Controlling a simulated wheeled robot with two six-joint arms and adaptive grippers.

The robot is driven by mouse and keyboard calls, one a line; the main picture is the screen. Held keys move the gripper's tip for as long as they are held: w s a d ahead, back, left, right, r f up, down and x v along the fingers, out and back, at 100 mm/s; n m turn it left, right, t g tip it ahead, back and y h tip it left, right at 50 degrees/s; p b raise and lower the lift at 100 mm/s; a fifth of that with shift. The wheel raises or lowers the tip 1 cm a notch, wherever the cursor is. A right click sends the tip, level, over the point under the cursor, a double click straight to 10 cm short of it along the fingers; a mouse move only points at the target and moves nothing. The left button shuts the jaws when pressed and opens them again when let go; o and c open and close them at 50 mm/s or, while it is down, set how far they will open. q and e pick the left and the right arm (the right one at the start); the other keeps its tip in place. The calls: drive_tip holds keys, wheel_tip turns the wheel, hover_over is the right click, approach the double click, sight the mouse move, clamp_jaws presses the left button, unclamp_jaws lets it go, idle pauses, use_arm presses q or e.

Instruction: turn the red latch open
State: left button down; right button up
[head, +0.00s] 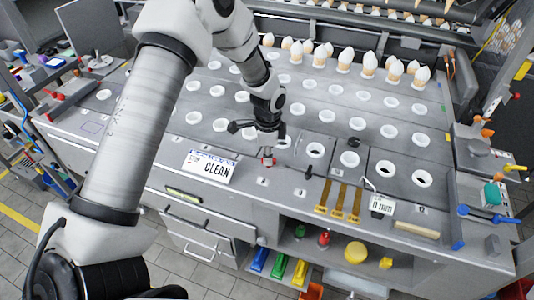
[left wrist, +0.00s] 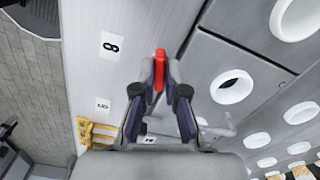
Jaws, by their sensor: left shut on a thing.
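The red latch (head: 267,160) is a small red piece on the grey worktop, near the front edge and right of the white CLEAN sign. My left gripper (head: 267,150) comes down on it from above and hides part of it. In the left wrist view the red latch (left wrist: 160,70) stands between the fingertips of my left gripper (left wrist: 160,82), which is shut on it. Its long side runs up and down that picture. My right gripper is not in view.
The CLEAN sign (head: 210,166) stands left of the gripper. White-rimmed holes (head: 315,150) fill the worktop, with white cones (head: 345,59) at the back. Yellow strips (head: 339,199) lie to the right along the front edge. Drawers (head: 202,216) are below.

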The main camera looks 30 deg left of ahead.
use_arm(q)
drive_tip(key=shift+f+m, duration=0.15)
drive_tip(key=shift+m, duration=1.55)
drive_tip(key=shift+s, duration=0.1)
drive_tip(key=c, duration=1.2)
unclamp_jaws()
drive_tip(key=shift+d, duration=0.1)
drive_tip(key=shift+w+d, duration=0.1)
drive_tip(key=shift+w, duration=0.1)
wheel_tip(320, 180, up, 12)
